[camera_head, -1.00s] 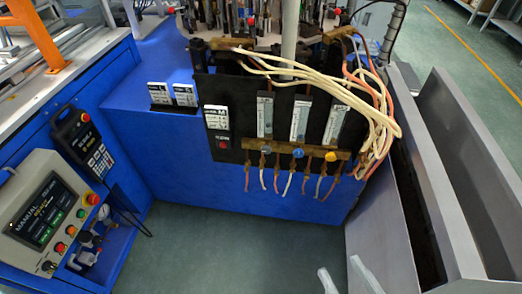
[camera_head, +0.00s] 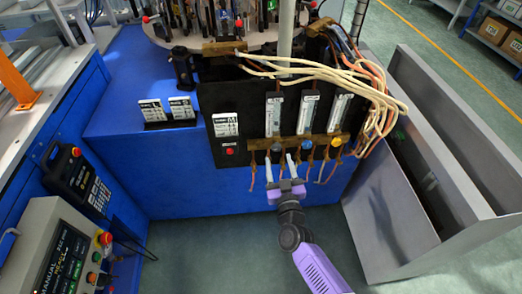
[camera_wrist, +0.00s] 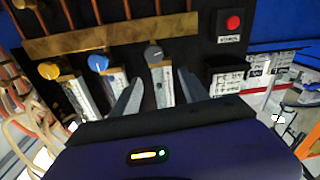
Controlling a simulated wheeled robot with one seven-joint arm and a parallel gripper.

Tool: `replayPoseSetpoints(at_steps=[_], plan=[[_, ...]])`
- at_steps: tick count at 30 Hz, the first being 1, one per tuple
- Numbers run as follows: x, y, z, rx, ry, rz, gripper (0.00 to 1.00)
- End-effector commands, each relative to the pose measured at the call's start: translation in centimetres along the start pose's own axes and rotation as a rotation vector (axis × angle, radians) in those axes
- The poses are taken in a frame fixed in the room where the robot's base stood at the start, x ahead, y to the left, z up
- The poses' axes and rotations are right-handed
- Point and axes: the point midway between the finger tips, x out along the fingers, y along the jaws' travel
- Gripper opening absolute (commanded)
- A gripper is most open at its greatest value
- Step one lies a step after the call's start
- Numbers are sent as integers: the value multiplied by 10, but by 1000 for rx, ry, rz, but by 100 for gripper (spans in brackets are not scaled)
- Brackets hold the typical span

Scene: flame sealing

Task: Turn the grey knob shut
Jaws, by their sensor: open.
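The grey knob (camera_head: 277,147) is the leftmost of three knobs on a brass bar in the head view. It also shows in the wrist view (camera_wrist: 153,52), where the panel appears upside down. The blue knob (camera_head: 307,145) and the yellow knob (camera_head: 337,142) sit to its right in the head view. My gripper (camera_head: 279,160) is open and empty, with its fingers pointing at the panel just below the grey knob. In the wrist view, the fingertips (camera_wrist: 160,76) are spread to either side of the grey knob's line. I see no contact with the knob.
Thin hoses (camera_head: 310,165) hang under the bar, and cream hoses (camera_head: 375,100) loop over the panel's right side. A red button (camera_head: 229,151) is left of the knobs. A grey metal trough (camera_head: 425,160) stands at right.

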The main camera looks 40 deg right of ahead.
Motion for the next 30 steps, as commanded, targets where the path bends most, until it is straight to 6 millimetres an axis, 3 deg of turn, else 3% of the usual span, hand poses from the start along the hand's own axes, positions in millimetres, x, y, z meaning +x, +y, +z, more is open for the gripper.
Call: replayPoseSetpoints(at_steps=[1,3,10,24,30], plan=[[-5,2,15,-28,-27,8,52],[-8,5,23,-66,-41,21,52],[-4,8,21,-139,-37,33,52],[60,10,23,-139,-36,32,52],[70,10,24,-139,-37,31,52]])
